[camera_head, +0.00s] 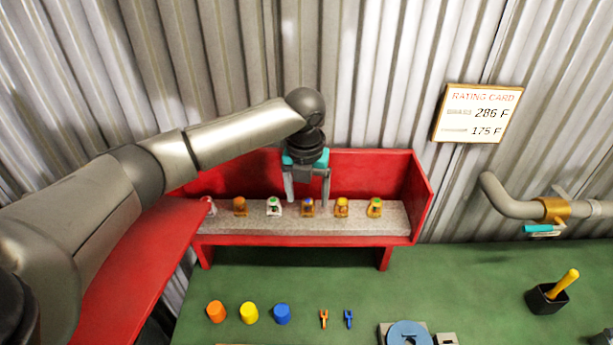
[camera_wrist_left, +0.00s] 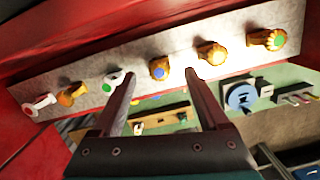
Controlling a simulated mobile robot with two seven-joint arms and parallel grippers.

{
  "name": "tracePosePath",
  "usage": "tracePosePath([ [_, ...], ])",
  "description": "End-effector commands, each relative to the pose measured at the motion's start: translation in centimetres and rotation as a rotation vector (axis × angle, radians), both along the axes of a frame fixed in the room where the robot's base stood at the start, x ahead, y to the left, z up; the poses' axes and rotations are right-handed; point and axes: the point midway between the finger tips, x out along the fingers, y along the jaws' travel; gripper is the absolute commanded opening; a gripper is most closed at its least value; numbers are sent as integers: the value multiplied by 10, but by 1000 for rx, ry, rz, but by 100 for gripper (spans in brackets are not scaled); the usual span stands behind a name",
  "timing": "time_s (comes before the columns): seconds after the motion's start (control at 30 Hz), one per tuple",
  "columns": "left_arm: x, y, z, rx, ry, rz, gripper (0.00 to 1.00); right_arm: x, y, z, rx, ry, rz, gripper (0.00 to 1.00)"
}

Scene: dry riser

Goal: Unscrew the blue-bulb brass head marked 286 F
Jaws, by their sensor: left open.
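The blue-bulb brass head (camera_head: 308,208) stands on the pale strip of the red box, between a white green-bulb head (camera_head: 274,207) and a brass yellow-bulb head (camera_head: 341,208). It also shows in the left wrist view (camera_wrist_left: 158,69), beyond and between my fingertips. My left gripper (camera_head: 307,199) is open, pointing down, with one finger on each side of this head in the picture. I cannot tell whether the fingers touch it. The rating card (camera_head: 478,113) on the wall reads 286 F beside brass. My right gripper is out of view.
The row also has a red-bulb white head (camera_head: 208,206), an orange-bulb brass head (camera_head: 240,207) and a green-bulb brass head (camera_head: 375,209). The red box (camera_head: 421,195) has side walls. Orange, yellow and blue caps (camera_head: 282,314) stand on the green bench (camera_head: 450,285).

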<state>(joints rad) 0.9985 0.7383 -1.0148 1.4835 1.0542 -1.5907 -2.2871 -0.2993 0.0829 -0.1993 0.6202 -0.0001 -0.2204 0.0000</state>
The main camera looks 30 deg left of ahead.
Motion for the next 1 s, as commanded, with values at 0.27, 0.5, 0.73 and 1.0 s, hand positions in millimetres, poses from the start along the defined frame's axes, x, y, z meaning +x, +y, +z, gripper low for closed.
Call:
tracePosePath([
  [0.27, 3, 1, -29, 0, 0, 0, 77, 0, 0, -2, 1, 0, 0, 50],
  [0.5, 4, 1, -31, 1, -1, -1, 77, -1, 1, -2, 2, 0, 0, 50],
  [0.73, 4, 1, -31, 1, -1, -1, 62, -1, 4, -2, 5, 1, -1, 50],
  [1.0, 4, 1, -31, 0, -1, 0, 31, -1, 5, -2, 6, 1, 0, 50],
])
